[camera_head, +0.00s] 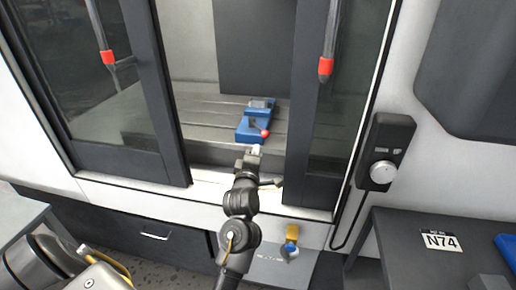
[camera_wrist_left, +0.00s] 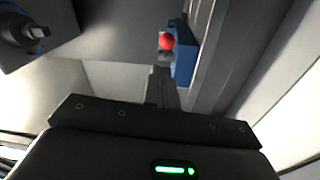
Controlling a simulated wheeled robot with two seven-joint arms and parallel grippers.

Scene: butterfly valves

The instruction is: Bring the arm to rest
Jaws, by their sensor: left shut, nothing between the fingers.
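My left gripper (camera_head: 254,152) is at the open front of the machine, between its two dark doors. Its fingers are shut with nothing between them, and they show in the left wrist view (camera_wrist_left: 160,78). Just beyond the fingertips in the head view stands a blue vise (camera_head: 252,122) with a red ball knob (camera_head: 265,133). The vise (camera_wrist_left: 184,58) and the red knob (camera_wrist_left: 166,41) also show ahead of the fingers in the wrist view. I cannot tell the exact gap between fingertips and vise. My right gripper is not in view.
The left door (camera_head: 150,90) and right door (camera_head: 312,120) frame the opening closely. Below it is a small yellow-and-blue valve (camera_head: 291,242). A control box (camera_head: 385,150) hangs at right, above a dark table (camera_head: 400,245) with an N74 label (camera_head: 440,241).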

